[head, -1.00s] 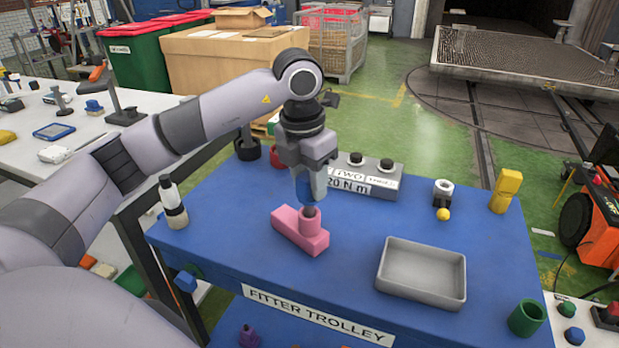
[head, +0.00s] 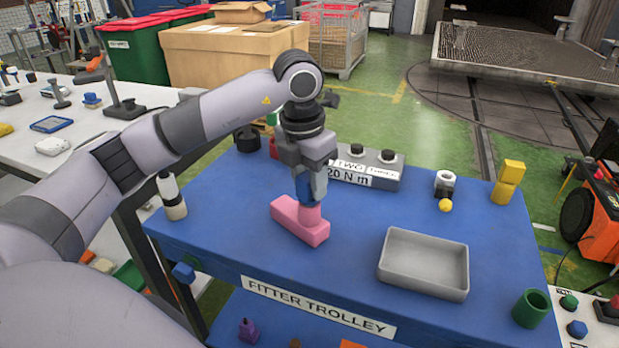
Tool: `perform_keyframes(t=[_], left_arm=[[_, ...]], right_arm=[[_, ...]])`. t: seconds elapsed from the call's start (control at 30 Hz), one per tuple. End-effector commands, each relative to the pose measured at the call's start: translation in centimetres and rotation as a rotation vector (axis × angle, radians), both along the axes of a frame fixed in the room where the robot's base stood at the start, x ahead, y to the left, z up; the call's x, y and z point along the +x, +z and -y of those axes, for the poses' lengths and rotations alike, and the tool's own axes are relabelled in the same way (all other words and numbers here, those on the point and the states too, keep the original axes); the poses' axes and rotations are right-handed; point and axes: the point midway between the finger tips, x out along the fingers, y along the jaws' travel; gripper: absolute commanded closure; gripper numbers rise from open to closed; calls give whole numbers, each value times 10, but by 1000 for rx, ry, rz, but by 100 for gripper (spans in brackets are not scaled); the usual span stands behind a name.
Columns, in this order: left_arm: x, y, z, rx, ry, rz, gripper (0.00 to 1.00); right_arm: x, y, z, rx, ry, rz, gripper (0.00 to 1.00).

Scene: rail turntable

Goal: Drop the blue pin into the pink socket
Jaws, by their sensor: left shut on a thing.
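The pink socket (head: 301,223) is a block with a raised round collar, lying on the blue trolley top (head: 235,235). My left gripper (head: 309,192) points down directly above the collar and is shut on the blue pin (head: 306,190). Only part of the pin shows between the fingers. Its lower end meets the collar's top in the picture, and I cannot see how far inside it reaches. My right gripper does not show.
A grey tray (head: 424,264) lies right of the socket. Behind stands a grey box with black knobs (head: 370,168). The trolley top around the socket is clear.

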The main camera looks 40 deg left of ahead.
Motion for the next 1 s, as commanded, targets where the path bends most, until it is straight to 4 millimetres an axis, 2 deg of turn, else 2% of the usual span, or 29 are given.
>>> perform_keyframes(t=[0.33,0.37,0.43,0.47,0.8,1.0], left_arm=[[0,-9,0,0,0,1,100],[0,-9,0,0,0,1,60],[0,-8,0,0,0,1,38],[0,-8,0,0,0,1,34],[0,-7,0,0,0,0,34],[-3,24,0,-1,-1,5,34]], right_arm=[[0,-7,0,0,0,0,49],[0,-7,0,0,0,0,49],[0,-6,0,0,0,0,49],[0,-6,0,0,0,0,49],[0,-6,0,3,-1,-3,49],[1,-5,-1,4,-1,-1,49]])
